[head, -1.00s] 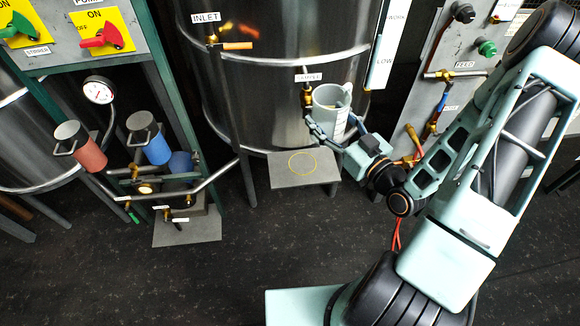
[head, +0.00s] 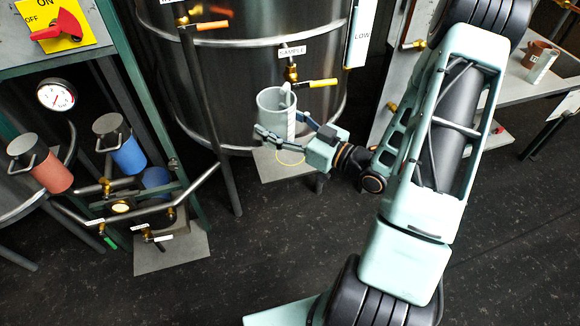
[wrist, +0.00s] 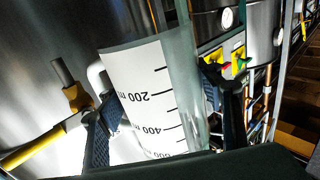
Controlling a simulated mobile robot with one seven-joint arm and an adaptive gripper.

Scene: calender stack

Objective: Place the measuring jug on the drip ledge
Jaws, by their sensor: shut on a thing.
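The measuring jug (head: 276,106) is clear with a white scale. In the wrist view the jug (wrist: 155,95) fills the middle, its scale marks upside down. My gripper (head: 287,136) is shut around the jug's sides and holds it roughly upright. The drip ledge (head: 275,172) is a grey plate with a yellow ring, low on the steel tank. The jug appears just above the ledge, partly hiding it with my gripper. I cannot tell whether the jug's bottom touches it.
The SAMPLE valve (head: 292,74), with its yellow handle (head: 319,83), sticks out from the tank (head: 240,60) close above the jug. A pipe stand with red and blue cylinders (head: 121,145) is at the left. The dark floor in front is clear.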

